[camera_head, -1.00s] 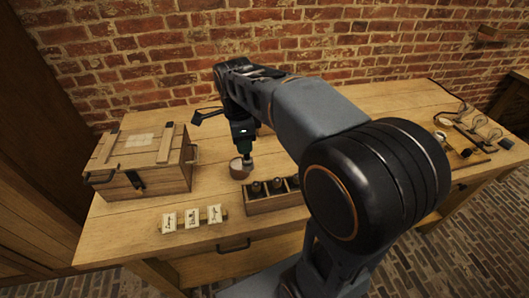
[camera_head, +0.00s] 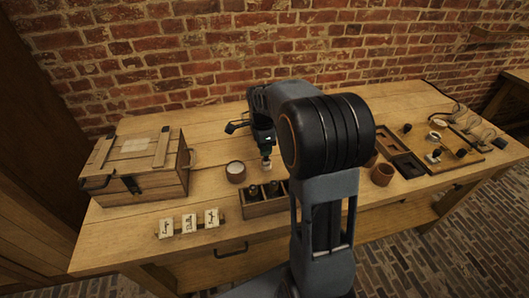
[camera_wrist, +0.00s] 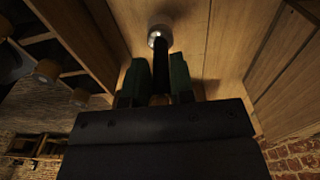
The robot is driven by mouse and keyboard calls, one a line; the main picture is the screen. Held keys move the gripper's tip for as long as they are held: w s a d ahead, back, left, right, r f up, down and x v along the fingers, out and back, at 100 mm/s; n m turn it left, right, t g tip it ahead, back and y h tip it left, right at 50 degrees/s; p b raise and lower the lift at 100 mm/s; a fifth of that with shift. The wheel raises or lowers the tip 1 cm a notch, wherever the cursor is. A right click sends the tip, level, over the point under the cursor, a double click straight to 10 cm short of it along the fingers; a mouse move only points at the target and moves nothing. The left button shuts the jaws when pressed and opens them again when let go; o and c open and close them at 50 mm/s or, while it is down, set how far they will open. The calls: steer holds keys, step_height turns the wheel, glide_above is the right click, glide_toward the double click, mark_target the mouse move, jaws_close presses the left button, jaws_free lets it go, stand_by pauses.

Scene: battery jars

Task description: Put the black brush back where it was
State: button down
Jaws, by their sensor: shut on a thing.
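My gripper (camera_head: 265,146) is shut on the black brush (camera_wrist: 159,62). In the wrist view the two green fingers sit on either side of its dark handle, and its pale round end points away from the fingers. In the head view the brush's pale end (camera_head: 266,164) hangs below my gripper, to the right of a brown cup with white contents (camera_head: 236,172) and behind the wooden rack. The wooden rack (camera_head: 265,208) holds dark bottles; my arm hides its right part. I cannot tell whether the brush touches the table.
A lidded wooden crate (camera_head: 150,185) stands at the left. Several white picture cards (camera_head: 190,223) stand at the front edge. At right are a brown pot (camera_head: 382,174), dark trays (camera_head: 408,165) and a board with small parts (camera_head: 480,155). A brick wall closes the back.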

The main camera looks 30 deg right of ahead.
mark_target(263, 160)
steer(key=shift+f, duration=1.2)
steer(key=shift+f, duration=0.1)
steer(key=shift+f, duration=0.15)
steer(key=c, duration=1)
jaws_free()
step_height(263, 160, up, 12)
steer(key=p, duration=0.1)
steer(key=s+a+f+n+t, duration=0.1)
steer(key=s+a+n, duration=0.2)
steer(key=s+n, duration=0.2)
steer(key=s+a+f+n+t, duration=0.1)
steer(key=s+a+f+n, duration=0.1)
steer(key=s+n, duration=0.4)
steer(key=s+a+f+n+t, duration=0.1)
steer(key=s+a+n, duration=0.3)
steer(key=n, duration=0.5)
steer(key=shift+s+a+f+y, duration=0.15)
steer(key=shift+s+f, duration=0.15)
steer(key=shift+s, duration=0.15)
steer(key=shift+s+a+f+y, duration=0.15)
steer(key=shift+s+f, duration=0.1)
steer(key=shift+s, duration=0.2)
